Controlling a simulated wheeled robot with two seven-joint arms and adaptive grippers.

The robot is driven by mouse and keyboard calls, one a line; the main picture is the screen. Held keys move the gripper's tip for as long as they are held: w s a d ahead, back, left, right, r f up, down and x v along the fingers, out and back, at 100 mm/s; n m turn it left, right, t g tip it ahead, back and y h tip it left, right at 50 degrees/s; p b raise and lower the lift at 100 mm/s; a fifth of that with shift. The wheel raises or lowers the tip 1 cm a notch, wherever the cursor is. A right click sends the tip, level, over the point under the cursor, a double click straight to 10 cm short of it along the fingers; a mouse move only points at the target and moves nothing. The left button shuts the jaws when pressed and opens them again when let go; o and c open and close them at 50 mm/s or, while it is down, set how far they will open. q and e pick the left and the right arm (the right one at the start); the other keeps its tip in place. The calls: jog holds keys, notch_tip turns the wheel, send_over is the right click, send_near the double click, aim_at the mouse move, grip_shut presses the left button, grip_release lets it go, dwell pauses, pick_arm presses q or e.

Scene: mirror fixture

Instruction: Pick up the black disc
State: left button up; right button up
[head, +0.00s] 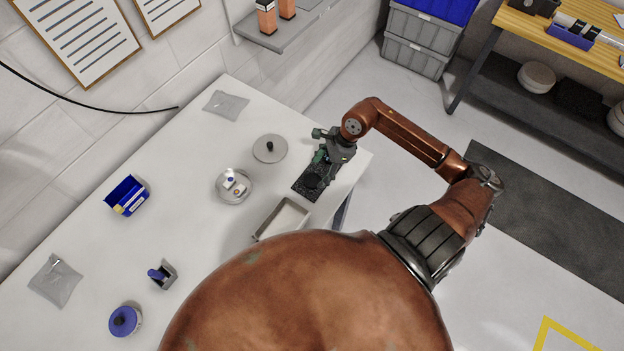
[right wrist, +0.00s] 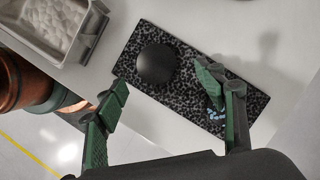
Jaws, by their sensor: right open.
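The black disc (right wrist: 157,64) lies on a dark speckled mat (right wrist: 190,50), towards the mat's left end in the right wrist view. In the head view the disc (head: 314,181) is a small dark round on the mat (head: 301,189), near the table's right edge. My right gripper (right wrist: 164,82) is open and empty above the mat. In the right wrist view its green fingers are spread, and the disc appears beyond the gap between them. In the head view the gripper (head: 318,146) is over the mat's far end. My left gripper is not in view.
A grey rectangular tray (head: 282,220) stands beside the mat. A blue bin (head: 127,184) stands farther left. A shelf (head: 281,37) juts from the wall.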

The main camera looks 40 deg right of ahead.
aim_at(313, 180)
jog(key=x, duration=0.3)
jog(key=shift+s+a+f+p, duration=0.1)
jog(key=shift+a+f+p, duration=0.05)
jog(key=shift+a+p, duration=0.2)
jog(key=shift+f, duration=0.3)
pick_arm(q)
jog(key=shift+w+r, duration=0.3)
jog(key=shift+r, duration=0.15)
pick_arm(e)
jog(key=shift+c, duration=0.3)
jog(key=shift+c, duration=0.7)
jog(key=c, duration=1.1)
jog(key=shift+r, duration=0.1)
